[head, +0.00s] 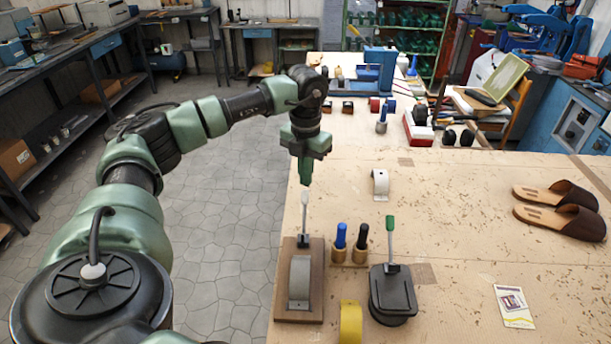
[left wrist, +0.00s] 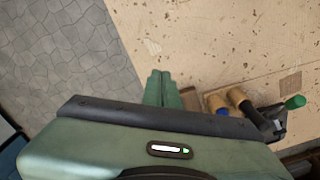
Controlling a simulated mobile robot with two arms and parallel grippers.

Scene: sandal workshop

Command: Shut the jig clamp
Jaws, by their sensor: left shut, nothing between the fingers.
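The jig is a brown wooden board (head: 315,307) with a grey curved strap (head: 300,278) on it, at the near left edge of the workbench. Its clamp lever (head: 304,215), with a pale tip, stands upright at the far end of the board. My left gripper (head: 305,181) points down just above the lever tip, fingers shut and empty. In the left wrist view the closed green fingers (left wrist: 163,88) show over the bench edge. A bit of the board (left wrist: 190,98) shows beside them; the lever is hidden there. My right gripper is not in view.
Right of the jig stand blue- and black-handled tools in a wooden holder (head: 349,254) and a dark device (head: 392,294) with an upright green handle (head: 390,223). A yellow curved piece (head: 350,322) is nearby. A grey-white strap (head: 380,182) lies farther back. Sandals (head: 560,207) lie right.

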